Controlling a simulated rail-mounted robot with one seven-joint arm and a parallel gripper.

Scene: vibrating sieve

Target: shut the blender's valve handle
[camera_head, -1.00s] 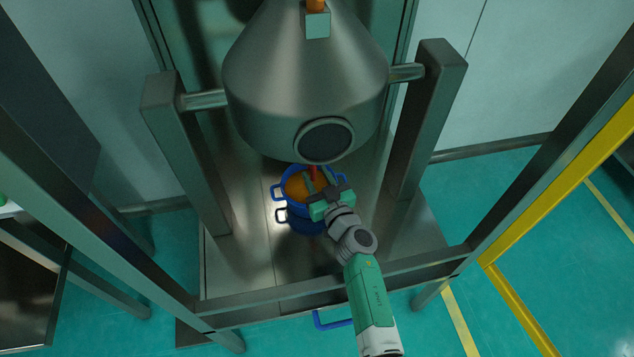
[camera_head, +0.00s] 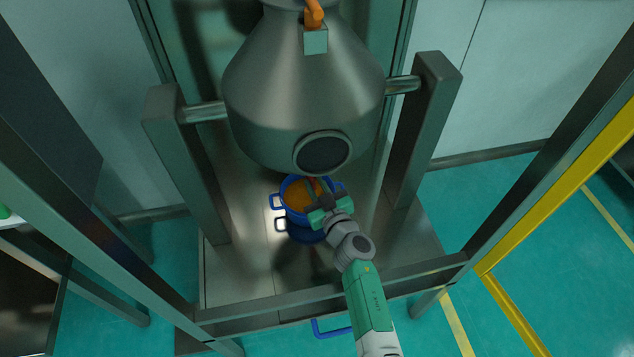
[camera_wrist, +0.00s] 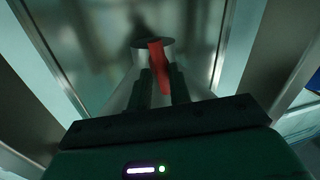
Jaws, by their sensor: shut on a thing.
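The blender is a large grey metal vessel (camera_head: 270,100) on a frame in the head view. Its red valve handle (camera_wrist: 160,62) shows in the wrist view, standing between the two dark fingers of my gripper (camera_wrist: 161,88). The fingers are shut on this handle. In the head view my gripper (camera_head: 318,196) is under the vessel, over the right part of a blue pot (camera_head: 288,206). Only a little red shows there, and the valve itself is mostly hidden.
The pot holds orange material and stands on a metal platform (camera_head: 250,270). Two frame posts (camera_head: 418,130) flank the vessel. A front rail (camera_head: 280,300) crosses below my arm. An orange handle (camera_head: 314,14) is on top. A yellow rail (camera_head: 560,190) stands at right.

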